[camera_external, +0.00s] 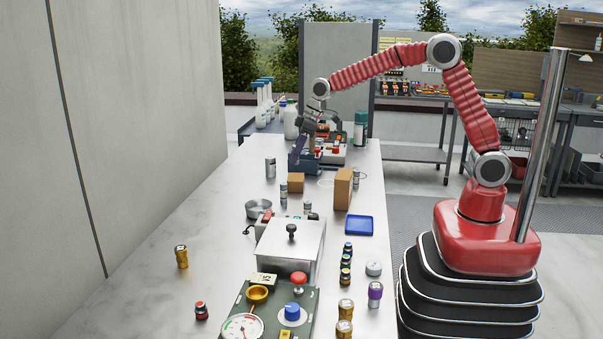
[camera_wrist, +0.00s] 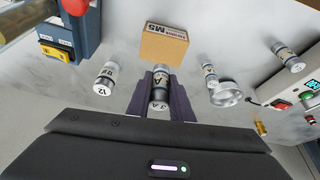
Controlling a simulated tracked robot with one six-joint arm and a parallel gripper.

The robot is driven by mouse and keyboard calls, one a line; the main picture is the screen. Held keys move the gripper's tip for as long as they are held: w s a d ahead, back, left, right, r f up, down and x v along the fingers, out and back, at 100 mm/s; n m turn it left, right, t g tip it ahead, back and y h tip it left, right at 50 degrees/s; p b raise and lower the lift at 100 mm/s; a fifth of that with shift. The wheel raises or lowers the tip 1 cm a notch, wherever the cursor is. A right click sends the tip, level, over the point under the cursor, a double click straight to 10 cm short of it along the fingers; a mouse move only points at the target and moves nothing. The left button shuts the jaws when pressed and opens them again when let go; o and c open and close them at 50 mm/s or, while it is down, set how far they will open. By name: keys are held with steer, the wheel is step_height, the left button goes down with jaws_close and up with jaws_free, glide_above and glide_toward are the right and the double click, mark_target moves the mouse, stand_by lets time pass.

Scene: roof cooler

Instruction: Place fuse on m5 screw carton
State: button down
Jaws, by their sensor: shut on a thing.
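In the wrist view, my gripper (camera_wrist: 160,100) has its dark purple fingers shut on a silver fuse (camera_wrist: 161,80) with a pale printed label. The m5 screw carton (camera_wrist: 165,43), a brown box with M5 printed on it, shows just beyond the fingertips. The fuse appears apart from it, but the gap is hard to judge. In the external view, my gripper (camera_external: 299,150) is at the far part of the table, and the held fuse is not clear there. A small brown carton (camera_external: 296,183) and a taller one (camera_external: 343,190) stand nearer; I cannot tell which is the m5 carton.
Other silver cylinders stand loose near the carton, one at its left (camera_wrist: 107,78) and one at its right (camera_wrist: 209,76). A blue device (camera_wrist: 70,35) with a red knob is at the left. The table's left side is mostly clear.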

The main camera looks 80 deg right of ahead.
mark_target(297, 164)
steer(key=shift+f, duration=2.45)
steer(key=c, duration=1.6)
jaws_free()
steer(key=shift+f, duration=0.1)
steer(key=v, duration=1.2)
